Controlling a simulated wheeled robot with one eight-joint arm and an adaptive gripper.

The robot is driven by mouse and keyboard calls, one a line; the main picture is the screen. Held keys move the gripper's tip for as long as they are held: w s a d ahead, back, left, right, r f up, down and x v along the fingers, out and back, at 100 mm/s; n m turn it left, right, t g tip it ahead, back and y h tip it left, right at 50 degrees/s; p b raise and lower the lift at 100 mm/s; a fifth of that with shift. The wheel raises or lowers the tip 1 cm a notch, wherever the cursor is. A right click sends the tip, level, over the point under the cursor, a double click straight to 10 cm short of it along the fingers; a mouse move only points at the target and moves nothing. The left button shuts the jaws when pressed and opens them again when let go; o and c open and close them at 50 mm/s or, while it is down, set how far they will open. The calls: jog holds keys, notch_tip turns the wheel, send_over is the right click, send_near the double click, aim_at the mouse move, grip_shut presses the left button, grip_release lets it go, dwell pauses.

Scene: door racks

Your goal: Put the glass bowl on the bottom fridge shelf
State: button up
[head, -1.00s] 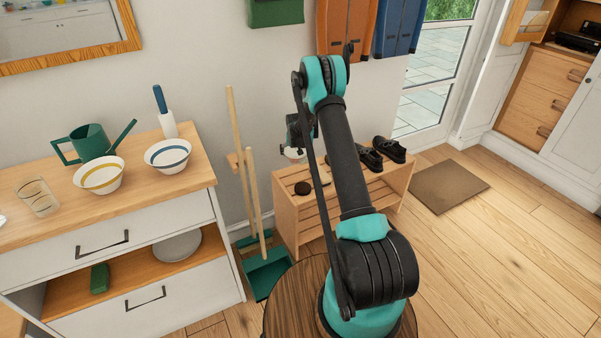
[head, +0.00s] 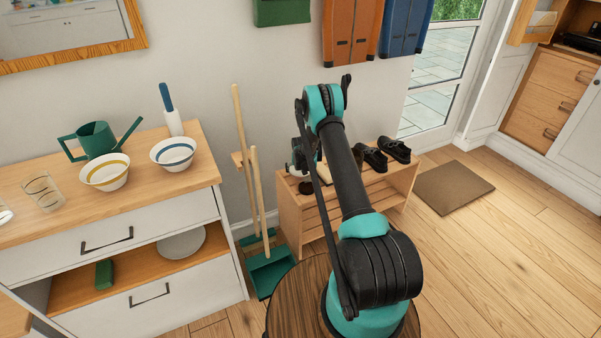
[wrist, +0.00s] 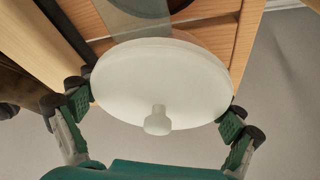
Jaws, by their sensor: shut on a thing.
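My gripper (wrist: 157,98) is shut on a pale, round, whitish thing with a small knob (wrist: 158,120), seen from close up in the wrist view. No fridge or fridge shelf is in view.
A slatted shoe bench (head: 350,212) with black shoes (head: 372,157) stands by the wall. Left are a broom and dustpan (head: 270,270) and a sideboard (head: 110,235) with bowls, a watering can and a glass. A doormat (head: 452,187) lies on open floor at right.

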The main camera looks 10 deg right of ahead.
jog(key=o, duration=1.3)
jog(key=shift+f, duration=0.1)
jog(key=v, duration=1.2)
jog(key=shift+r, duration=0.4)
jog(key=s+d+r, duration=0.2)
jog(key=s+r, duration=1.9)
jog(key=s, duration=0.2)
jog(key=s+n, duration=0.1)
jog(key=s, duration=2.6)
jog(key=shift+d+r+y, duration=0.25)
jog(key=shift+r+y, duration=0.05)
